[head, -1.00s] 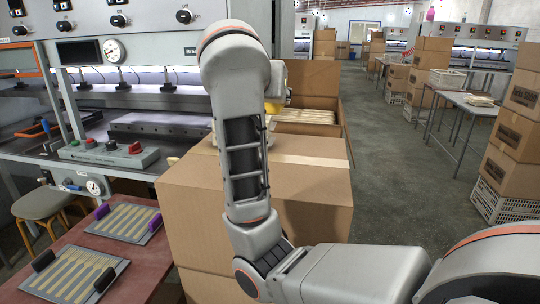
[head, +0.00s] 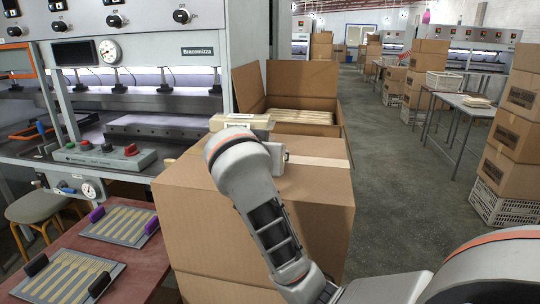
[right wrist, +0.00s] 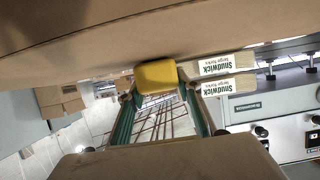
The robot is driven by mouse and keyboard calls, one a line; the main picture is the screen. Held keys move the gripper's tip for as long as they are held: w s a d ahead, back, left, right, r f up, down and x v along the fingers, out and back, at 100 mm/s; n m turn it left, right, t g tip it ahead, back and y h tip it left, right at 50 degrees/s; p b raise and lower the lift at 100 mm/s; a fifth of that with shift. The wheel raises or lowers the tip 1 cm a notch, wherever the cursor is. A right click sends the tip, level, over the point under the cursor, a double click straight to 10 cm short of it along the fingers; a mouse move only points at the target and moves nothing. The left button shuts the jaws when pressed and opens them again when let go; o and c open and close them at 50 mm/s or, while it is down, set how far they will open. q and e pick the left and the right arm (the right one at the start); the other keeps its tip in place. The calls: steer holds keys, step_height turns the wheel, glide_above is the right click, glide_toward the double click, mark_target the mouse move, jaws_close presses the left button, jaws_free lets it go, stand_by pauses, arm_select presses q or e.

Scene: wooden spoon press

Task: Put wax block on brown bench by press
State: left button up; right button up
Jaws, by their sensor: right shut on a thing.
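The yellow wax block (right wrist: 157,74) sits between the two fingertips of my right gripper (right wrist: 157,92) in the right wrist view, close against the cardboard top. The gripper is shut on it. In the head view my right arm hides the block and most of the gripper, above the large closed carton (head: 300,195). The brown bench (head: 142,262) is at the lower left, left of that carton. The grey press (head: 165,125) stands behind it. My left gripper is not in view.
Two grey trays with utensil shapes (head: 120,222) (head: 65,278) and dark and purple grips lie on the bench. Pale labelled packs (head: 243,122) sit on the closed carton, beside the block. An open carton (head: 320,85) stands behind. A stool (head: 38,207) is at left.

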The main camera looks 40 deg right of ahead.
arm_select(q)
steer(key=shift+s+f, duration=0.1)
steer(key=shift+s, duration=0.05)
arm_select(e)
steer(key=shift+r, duration=0.1)
steer(key=shift+f+b, duration=0.3)
steer(key=o, duration=0.8)
steer(key=shift+f, duration=0.1)
steer(key=o, duration=0.4)
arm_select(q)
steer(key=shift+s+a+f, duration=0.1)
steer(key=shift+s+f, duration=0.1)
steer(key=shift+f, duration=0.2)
arm_select(e)
steer(key=shift+r, duration=0.2)
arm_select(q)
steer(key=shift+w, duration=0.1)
